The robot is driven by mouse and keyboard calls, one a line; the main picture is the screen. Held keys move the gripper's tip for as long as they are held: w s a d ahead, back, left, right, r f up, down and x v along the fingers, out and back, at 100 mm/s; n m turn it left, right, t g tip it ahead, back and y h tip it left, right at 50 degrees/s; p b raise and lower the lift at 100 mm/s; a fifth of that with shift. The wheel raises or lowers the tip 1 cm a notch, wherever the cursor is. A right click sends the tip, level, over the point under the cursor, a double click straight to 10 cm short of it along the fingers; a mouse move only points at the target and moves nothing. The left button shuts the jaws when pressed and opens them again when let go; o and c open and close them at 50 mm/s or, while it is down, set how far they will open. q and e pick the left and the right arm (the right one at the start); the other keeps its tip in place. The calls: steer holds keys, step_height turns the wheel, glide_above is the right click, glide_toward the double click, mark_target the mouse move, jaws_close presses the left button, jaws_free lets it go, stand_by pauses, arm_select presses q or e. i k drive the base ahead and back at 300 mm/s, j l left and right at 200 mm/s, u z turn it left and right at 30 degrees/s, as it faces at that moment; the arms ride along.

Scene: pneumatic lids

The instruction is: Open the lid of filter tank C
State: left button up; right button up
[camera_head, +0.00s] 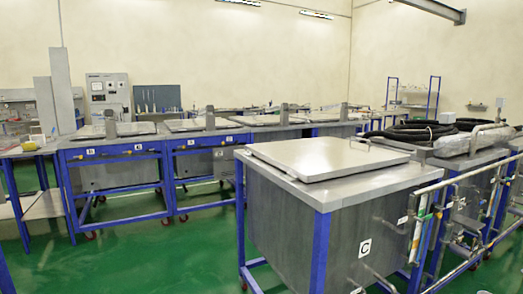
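Filter tank C (290,230) is the large grey metal tank with blue legs at the front right. A white label with a C is on its front wall. Its flat grey lid (325,154) lies closed on the tank top, with a small handle (359,143) at its far right edge. Neither of my grippers is in this view.
Several similar tanks with flat lids (112,130) stand in a row behind, on blue frames. Pipes and valves (465,215) run along the right of tank C, and black hoses (405,132) lie behind it. Green floor (160,255) is clear at the front left.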

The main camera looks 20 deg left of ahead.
mark_target(315, 159)
steer(key=u, duration=0.4)
steer(key=i+j+u, duration=0.4)
steer(key=i+u, duration=0.25)
steer(key=i+j+u, duration=0.2)
steer(key=i+u, duration=0.15)
steer(key=i, duration=0.4)
steer(key=i+u, duration=0.35)
steer(key=i, duration=1.55)
steer(key=i+z, duration=0.15)
steer(key=i, duration=0.9)
steer(key=i+l+z, duration=0.15)
steer(key=i+z, duration=0.65)
steer(key=i+j+z, duration=0.2)
steer(key=i+z, duration=0.2)
steer(key=i+j+z, duration=0.35)
steer(key=i, duration=0.15)
